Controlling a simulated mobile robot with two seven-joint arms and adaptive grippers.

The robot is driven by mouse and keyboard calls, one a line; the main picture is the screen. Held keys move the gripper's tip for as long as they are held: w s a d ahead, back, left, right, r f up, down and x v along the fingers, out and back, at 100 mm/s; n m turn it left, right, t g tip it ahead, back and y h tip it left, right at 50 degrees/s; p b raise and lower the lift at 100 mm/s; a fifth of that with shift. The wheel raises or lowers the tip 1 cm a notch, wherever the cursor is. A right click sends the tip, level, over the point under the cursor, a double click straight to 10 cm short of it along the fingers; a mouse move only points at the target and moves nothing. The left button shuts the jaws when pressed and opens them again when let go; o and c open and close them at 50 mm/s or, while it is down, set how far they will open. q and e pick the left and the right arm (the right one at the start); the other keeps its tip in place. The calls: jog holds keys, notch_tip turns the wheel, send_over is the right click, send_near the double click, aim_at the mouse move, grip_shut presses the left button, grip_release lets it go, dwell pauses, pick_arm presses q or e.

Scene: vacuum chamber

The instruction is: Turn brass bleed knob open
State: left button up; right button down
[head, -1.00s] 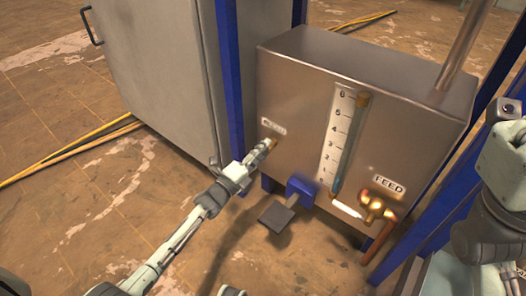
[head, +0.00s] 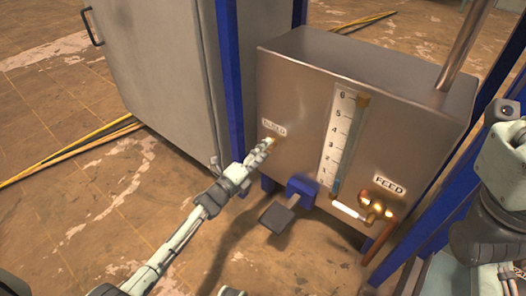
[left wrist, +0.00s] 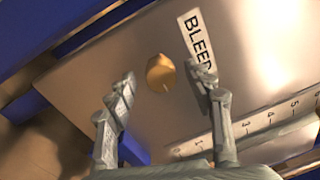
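The brass bleed knob (left wrist: 161,73) sticks out of the front of the metal tank, beside the BLEED label (left wrist: 196,42) in the left wrist view. My left gripper (left wrist: 162,76) is open, with one finger on each side of the knob in that view. Gaps show between the knob and both fingers; how deep the fingers reach is hard to tell. In the head view my left gripper (head: 266,145) is at the tank's left front, under the BLEED label (head: 274,128), and mostly hides the knob. My right arm shows at the right edge; its gripper is not seen.
The metal tank (head: 300,90) carries a sight gauge (head: 338,140) with a number scale and brass FEED fittings (head: 375,207) at lower right. Blue posts (head: 228,80) and a grey cabinet (head: 155,75) flank the left side.

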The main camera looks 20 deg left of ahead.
pick_arm(q)
jog(key=v, duration=1.2)
dwell(0.3)
